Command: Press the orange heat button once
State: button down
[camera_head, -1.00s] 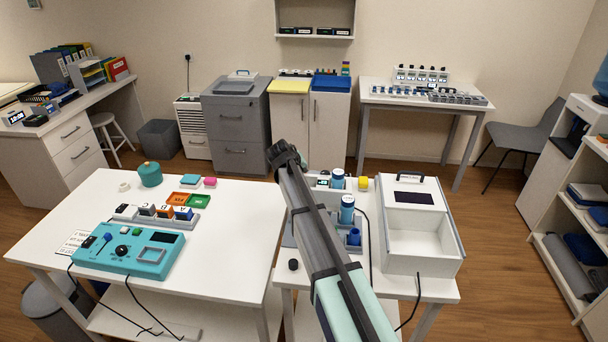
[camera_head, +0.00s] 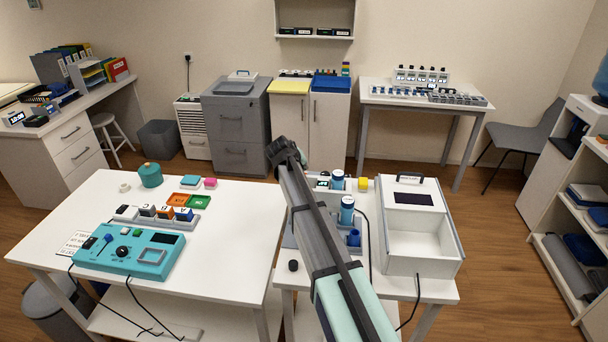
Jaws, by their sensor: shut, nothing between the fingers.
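My gripper (camera_head: 286,152) is the dark end of my arm, seen from behind, over the gap between the two front tables. It is shut and holds nothing; its fingertips are hard to make out. No orange heat button can be picked out. Under and beside my arm, a grey device (camera_head: 354,247) with blue-capped bottles (camera_head: 347,209) stands on the right table, partly hidden by the arm.
A white open-fronted box (camera_head: 418,238) stands right of my arm. Cables hang off both tables.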

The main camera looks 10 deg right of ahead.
jog(key=shift+r, duration=0.1)
jog(key=shift+r+p, duration=1)
jog(key=shift+r, duration=1.4)
